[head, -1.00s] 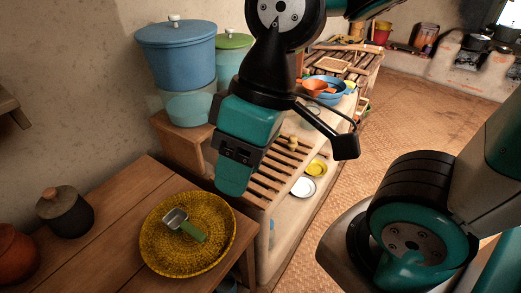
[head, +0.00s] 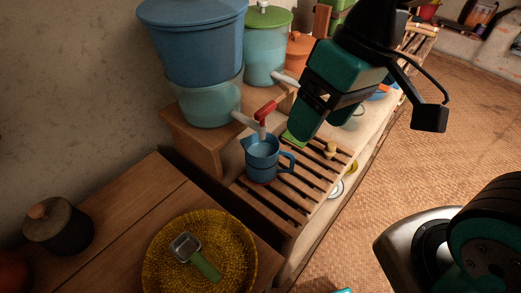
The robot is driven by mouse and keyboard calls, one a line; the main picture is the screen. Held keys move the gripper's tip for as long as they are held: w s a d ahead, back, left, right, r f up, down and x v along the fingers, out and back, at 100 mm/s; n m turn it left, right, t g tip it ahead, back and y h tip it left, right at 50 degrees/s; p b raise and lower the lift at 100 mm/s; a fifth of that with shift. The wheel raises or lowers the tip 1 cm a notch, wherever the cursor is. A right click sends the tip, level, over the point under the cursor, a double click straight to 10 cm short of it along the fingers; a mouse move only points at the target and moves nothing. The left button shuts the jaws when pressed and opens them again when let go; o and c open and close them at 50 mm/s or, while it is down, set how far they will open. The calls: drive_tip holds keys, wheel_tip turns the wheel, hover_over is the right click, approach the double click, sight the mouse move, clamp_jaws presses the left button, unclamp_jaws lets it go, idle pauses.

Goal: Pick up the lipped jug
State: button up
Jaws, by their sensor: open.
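A blue lipped jug (head: 262,160) stands upright on the slatted wooden rack (head: 240,188), below a tap with a red handle. Its spout points left and its handle is on the right side. My gripper (head: 308,128) is above and to the right of the jug, apart from it. The gripper is seen from behind its housing, so the gap between its fingers is hidden. Nothing shows held in it.
The tap (head: 264,113) overhangs the jug. A yellow woven tray (head: 160,262) with a green-handled scoop (head: 205,265) lies in front.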

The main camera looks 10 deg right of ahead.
drive_tip(key=w+d+f+m+h+b, duration=0.2)
drive_tip(key=w+f+m+b, duration=0.1)
drive_tip(key=w+f+m, duration=0.4)
drive_tip(key=w+d+f+m+h+b, duration=0.1)
drive_tip(key=w+d+f+m+b, duration=0.25)
drive_tip(key=w, duration=0.65)
approach(269, 160)
drive_tip(key=shift+m+h, duration=0.3)
drive_tip(key=shift+m, duration=0.05)
drive_tip(key=d+f, duration=0.2)
drive_tip(key=w+d+f, duration=0.1)
drive_tip(key=d+f, duration=0.1)
drive_tip(key=d, duration=0.1)
drive_tip(key=shift+f, duration=3.4)
drive_tip(key=c, duration=1.3)
